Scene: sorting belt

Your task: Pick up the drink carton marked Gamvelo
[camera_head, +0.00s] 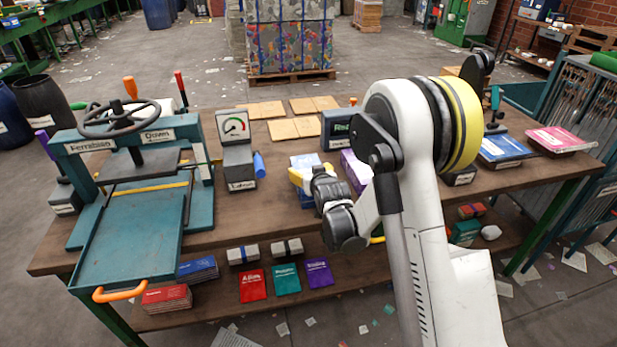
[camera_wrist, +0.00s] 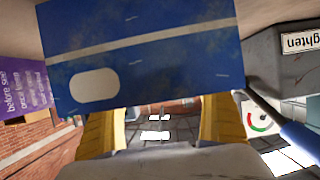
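A blue carton (camera_wrist: 140,55) with a pale stripe and a white oval fills the upper part of the wrist view. In the head view the carton (camera_head: 305,161) stands on the table, partly hidden by my gripper (camera_head: 296,179). No Gamvelo marking is legible on it. In the wrist view the two yellow fingers of my gripper (camera_wrist: 165,120) are wide apart at the carton's edge, with their tips hidden behind it. I cannot tell whether they touch it. A purple carton (camera_head: 356,171) stands just to the right, and shows at the left of the wrist view (camera_wrist: 22,90).
A gauge box (camera_head: 236,150) and a teal press (camera_head: 130,215) stand left on the table (camera_head: 240,215). A dark box (camera_head: 338,128) stands behind the cartons. Blue (camera_head: 503,150) and pink (camera_head: 560,139) packs lie right.

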